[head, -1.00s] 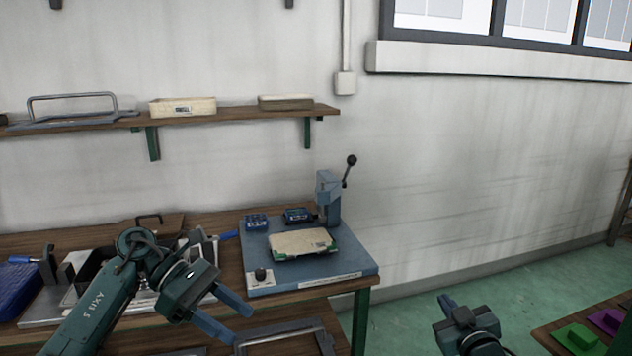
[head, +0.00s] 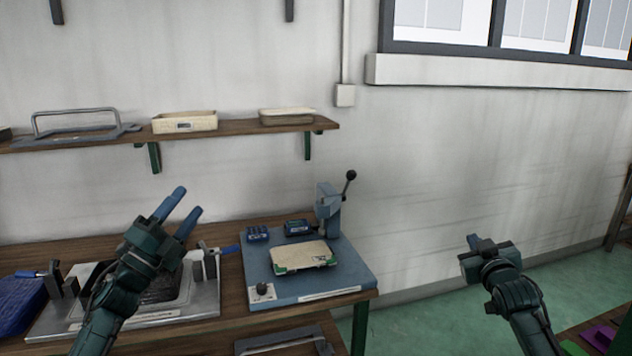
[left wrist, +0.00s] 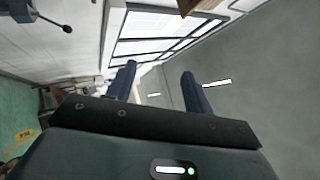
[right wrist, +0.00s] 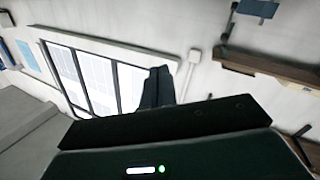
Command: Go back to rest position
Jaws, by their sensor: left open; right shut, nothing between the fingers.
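My left gripper (head: 184,208) is raised in front of the left part of the workbench, its two blue fingers pointing up and to the right. It is open and empty; its spread fingers also show in the left wrist view (left wrist: 158,85). My right gripper (head: 474,241) is raised in front of the bare wall, right of the bench. It is shut with nothing in it; its fingers sit together in the right wrist view (right wrist: 157,87).
A blue press base (head: 345,273) carries a cream tray panel (head: 302,255) and a lever press (head: 328,205). A metal fixture (head: 205,297) stands behind my left arm. A shelf (head: 240,127) with trays hangs above. Purple and green pieces (head: 600,337) lie at lower right.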

